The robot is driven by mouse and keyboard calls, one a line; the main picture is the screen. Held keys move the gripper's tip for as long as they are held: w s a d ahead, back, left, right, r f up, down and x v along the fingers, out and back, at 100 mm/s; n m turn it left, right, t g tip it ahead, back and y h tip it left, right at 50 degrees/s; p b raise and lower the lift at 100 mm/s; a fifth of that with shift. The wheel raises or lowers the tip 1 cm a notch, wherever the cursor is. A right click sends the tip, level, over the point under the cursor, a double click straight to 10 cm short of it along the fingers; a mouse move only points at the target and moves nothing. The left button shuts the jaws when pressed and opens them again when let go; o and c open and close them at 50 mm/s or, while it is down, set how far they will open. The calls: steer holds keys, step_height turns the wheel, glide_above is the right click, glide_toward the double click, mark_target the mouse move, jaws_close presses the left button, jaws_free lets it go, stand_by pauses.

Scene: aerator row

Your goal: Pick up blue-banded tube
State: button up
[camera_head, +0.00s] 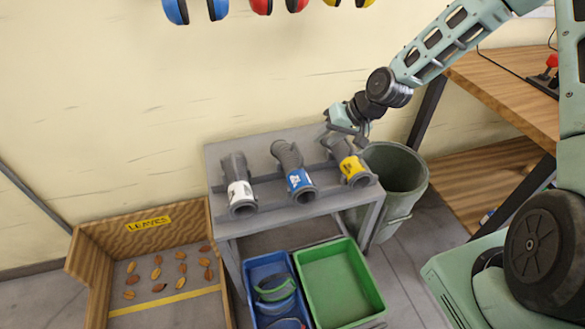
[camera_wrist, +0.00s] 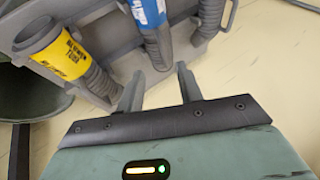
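The blue-banded tube (camera_head: 299,181) is grey with a ribbed rear end and lies in the middle of a row of three on a grey stand. In the wrist view the blue-banded tube (camera_wrist: 157,42) sits beyond my fingertips, its ribbed end in line with the gap between them. My gripper (camera_head: 347,134) is above the back right of the stand, near the rear of the yellow-banded tube (camera_head: 350,165). In the wrist view my gripper (camera_wrist: 160,75) has its two fingers apart with nothing between them. Exact distance to the tube is unclear.
A white-banded tube (camera_head: 238,185) lies on the left of the stand (camera_head: 222,157). A grey-green bin (camera_head: 408,170) stands right of it. A blue crate (camera_head: 252,296) and green crate (camera_head: 340,284) sit below. A leaves box (camera_head: 85,260) is at left, a wooden bench (camera_head: 500,90) at right.

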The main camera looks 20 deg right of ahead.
mark_target(301, 155)
steer(key=x, duration=0.3)
steer(key=p+x, duration=0.1)
steer(key=x, duration=0.7)
steer(key=shift+a+p, duration=0.3)
steer(key=shift+a, duration=0.05)
steer(key=shift+w+a+f, duration=0.1)
steer(key=shift+w+f, duration=0.1)
steer(key=shift+f, duration=0.2)
jaws_close()
